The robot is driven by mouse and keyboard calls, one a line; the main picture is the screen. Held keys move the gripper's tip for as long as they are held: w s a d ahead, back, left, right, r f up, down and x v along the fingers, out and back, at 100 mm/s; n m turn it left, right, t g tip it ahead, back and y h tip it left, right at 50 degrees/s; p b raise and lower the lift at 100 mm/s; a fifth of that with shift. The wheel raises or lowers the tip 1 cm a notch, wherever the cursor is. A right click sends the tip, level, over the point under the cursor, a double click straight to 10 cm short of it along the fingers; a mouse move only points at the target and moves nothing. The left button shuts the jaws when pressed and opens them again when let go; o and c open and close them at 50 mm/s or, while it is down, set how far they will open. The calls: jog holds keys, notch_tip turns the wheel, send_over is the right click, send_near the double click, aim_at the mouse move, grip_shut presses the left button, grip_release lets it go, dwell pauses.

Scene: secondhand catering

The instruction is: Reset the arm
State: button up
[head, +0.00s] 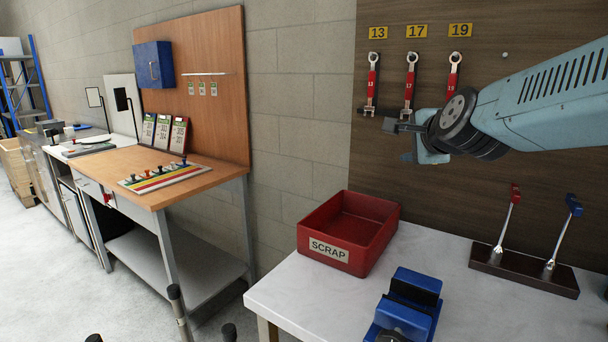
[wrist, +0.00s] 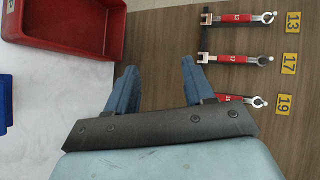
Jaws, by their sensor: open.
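My gripper (head: 398,144) is raised in front of the brown wooden wall panel (head: 480,200) in the head view. It is just below the hanging red-handled wrenches and above the right-hand table. In the wrist view its two blue fingers stand apart, and the gripper (wrist: 157,75) is open with nothing between them. Three red-handled wrenches hang on the panel: wrench 13 (head: 372,82), wrench 17 (head: 410,80) and wrench 19 (head: 453,76). My arm hides the lower part of wrench 19.
A red SCRAP bin (head: 332,252), a blue vise-like block (head: 408,300) and a dark stand (head: 525,272) with two levers are on the white table (head: 275,300). A wooden bench (head: 205,182) with a coloured peg strip stands left. A floor gap separates bench and table.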

jog(key=s+f+n+g, duration=0.4)
jog(key=s+f+n, duration=0.1)
jog(key=s+n, duration=0.3)
jog(key=s+d+f+n+g+h, duration=0.1)
jog(key=s+f+n+g, duration=0.3)
jog(key=s+n, duration=0.4)
jog(key=s, duration=0.3)
jog(key=shift+s+d+f+n, duration=0.25)
jog(key=shift+d+f+n, duration=0.05)
jog(key=shift+f+n, duration=0.1)
dwell(0.7)
